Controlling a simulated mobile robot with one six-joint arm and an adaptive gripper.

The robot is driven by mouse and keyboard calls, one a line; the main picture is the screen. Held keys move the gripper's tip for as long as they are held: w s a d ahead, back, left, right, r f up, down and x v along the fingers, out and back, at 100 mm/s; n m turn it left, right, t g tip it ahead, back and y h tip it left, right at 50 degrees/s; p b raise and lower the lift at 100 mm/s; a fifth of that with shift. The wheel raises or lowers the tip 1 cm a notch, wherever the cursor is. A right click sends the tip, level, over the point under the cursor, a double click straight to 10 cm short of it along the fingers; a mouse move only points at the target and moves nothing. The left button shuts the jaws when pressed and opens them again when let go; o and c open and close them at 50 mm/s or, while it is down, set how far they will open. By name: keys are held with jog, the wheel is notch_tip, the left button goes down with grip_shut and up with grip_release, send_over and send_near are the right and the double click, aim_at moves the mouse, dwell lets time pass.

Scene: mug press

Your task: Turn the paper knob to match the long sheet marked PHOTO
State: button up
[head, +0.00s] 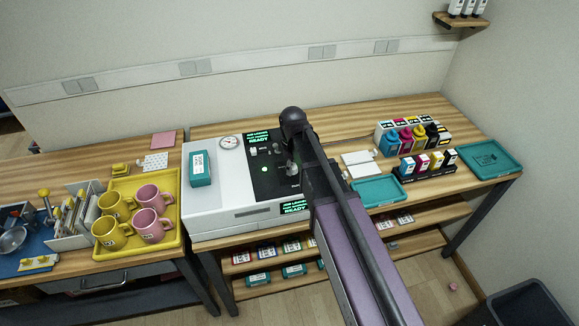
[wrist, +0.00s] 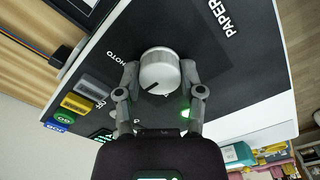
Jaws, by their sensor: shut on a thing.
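The paper knob (wrist: 160,70) is a white round knob on the black panel (wrist: 105,65) of the press. My gripper (wrist: 160,82) has a finger on each side of it and is shut on it. A dark pointer line shows on the knob face, towards the lower left in the wrist view. In the head view my arm covers the knob. White sheets (head: 362,162) lie right of the press; I cannot read a mark on them.
The white press (head: 225,212) has lit READY displays and a teal box (head: 201,168) on top. A yellow tray (head: 160,245) with several mugs stands left. Ink bottles (head: 405,140) and teal trays (head: 378,190) stand right. A dark bin (head: 525,305) is at lower right.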

jog(key=shift+s+a+m, duration=0.1)
jog(key=shift+s+m, duration=0.05)
jog(key=shift+m, duration=0.15)
jog(key=m, duration=0.9)
jog(key=shift+r+m, duration=0.1)
jog(key=shift+m, duration=0.2)
dwell(0.4)
jog(key=o, duration=1.2)
jog(key=shift+c, duration=0.2)
